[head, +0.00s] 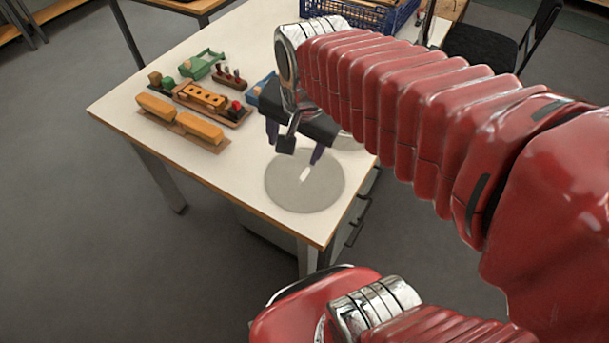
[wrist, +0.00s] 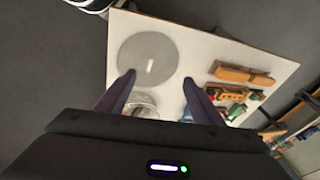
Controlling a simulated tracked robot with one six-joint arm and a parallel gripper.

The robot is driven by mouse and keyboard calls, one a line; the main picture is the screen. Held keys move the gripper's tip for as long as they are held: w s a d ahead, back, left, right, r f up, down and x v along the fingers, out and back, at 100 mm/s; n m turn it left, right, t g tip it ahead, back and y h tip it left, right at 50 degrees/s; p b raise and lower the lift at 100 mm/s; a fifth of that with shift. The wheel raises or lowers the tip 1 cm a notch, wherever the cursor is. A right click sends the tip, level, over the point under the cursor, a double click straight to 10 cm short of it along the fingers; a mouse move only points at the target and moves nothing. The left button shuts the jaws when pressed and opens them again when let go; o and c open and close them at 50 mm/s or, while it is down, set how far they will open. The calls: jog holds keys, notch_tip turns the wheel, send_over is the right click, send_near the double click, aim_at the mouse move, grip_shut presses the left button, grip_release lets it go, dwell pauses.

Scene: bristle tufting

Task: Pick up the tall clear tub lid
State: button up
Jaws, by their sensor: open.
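A clear round item (wrist: 143,103), which looks like the tub or its lid, shows in the wrist view between my fingers, closer to the left one. Its lower part is hidden by my gripper body. In the head view only a pale rounded edge (head: 348,142) of it shows behind my gripper. I cannot tell how tall it is or separate lid from tub. My gripper (head: 301,151) is open and empty above the table, its fingers pointing down; both fingers also show in the wrist view (wrist: 158,78).
A flat grey disc (head: 305,190) with a small white mark lies near the table's (head: 127,101) front right corner. Orange blocks (head: 200,127), a green tool (head: 202,65) and wooden racks fill the left side. A blue crate (head: 365,14) stands at the back.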

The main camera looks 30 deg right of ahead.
jog(key=w+d+f+m+g, duration=0.2)
jog(key=w+d+f+m, duration=0.15)
jog(key=w+m, duration=0.4)
jog(key=m+g, duration=0.2)
jog(key=m, duration=1)
send_over(304, 173)
notch_tip(304, 173, down, 7)
jog(key=shift+a, duration=0.15)
notch_tip(304, 173, down, 9)
jog(key=shift+r, duration=0.2)
jog(key=shift+n, duration=0.25)
jog(key=shift+d+f, duration=0.2)
jog(key=shift+f, duration=2.45)
